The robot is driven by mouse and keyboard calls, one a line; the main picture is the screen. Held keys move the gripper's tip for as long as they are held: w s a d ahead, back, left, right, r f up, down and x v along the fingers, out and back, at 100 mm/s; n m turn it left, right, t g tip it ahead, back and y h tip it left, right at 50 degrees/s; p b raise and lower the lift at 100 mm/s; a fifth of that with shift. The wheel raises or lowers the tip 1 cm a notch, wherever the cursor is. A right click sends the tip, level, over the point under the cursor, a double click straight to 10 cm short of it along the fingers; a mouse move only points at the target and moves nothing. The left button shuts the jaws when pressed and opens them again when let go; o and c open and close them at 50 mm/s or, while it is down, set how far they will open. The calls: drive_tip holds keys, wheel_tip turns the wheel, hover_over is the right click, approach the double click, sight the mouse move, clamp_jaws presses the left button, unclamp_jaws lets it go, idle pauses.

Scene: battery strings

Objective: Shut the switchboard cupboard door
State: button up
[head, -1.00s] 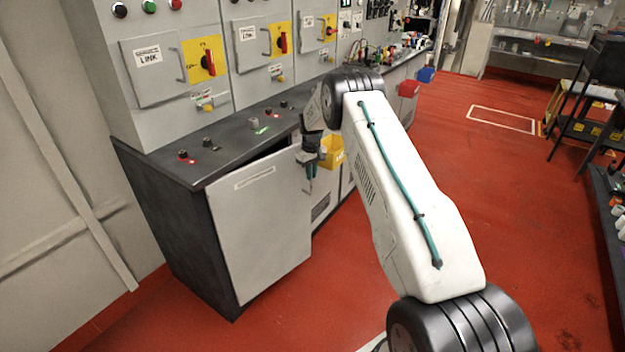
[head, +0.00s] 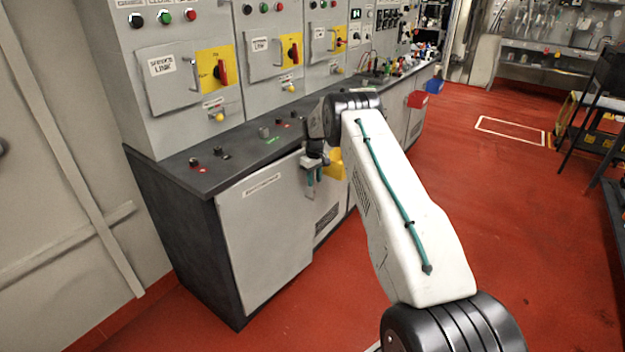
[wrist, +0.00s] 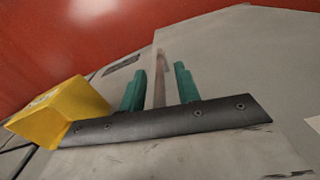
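The switchboard cupboard door (head: 265,235) is a light grey panel with a white label strip near its top. It sits almost flush with the dark cupboard under the counter; I cannot tell whether it is fully shut. My gripper (head: 312,180) is at the door's right edge, near its upper corner. In the wrist view, my gripper's two green fingers (wrist: 160,88) stand apart with nothing held between them. The door (wrist: 235,60) lies close behind the fingers, with its edge running near them. Whether the fingers touch it is unclear.
A yellow bin (head: 335,164) hangs just right of my gripper and shows at the left in the wrist view (wrist: 62,110). The dark countertop (head: 235,165) juts above the door. A red bin (head: 418,99) hangs farther along.

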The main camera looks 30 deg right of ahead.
drive_tip(key=shift+r, duration=0.1)
wheel_tip(320, 180, up, 8)
drive_tip(key=shift+f, duration=0.2)
idle(0.3)
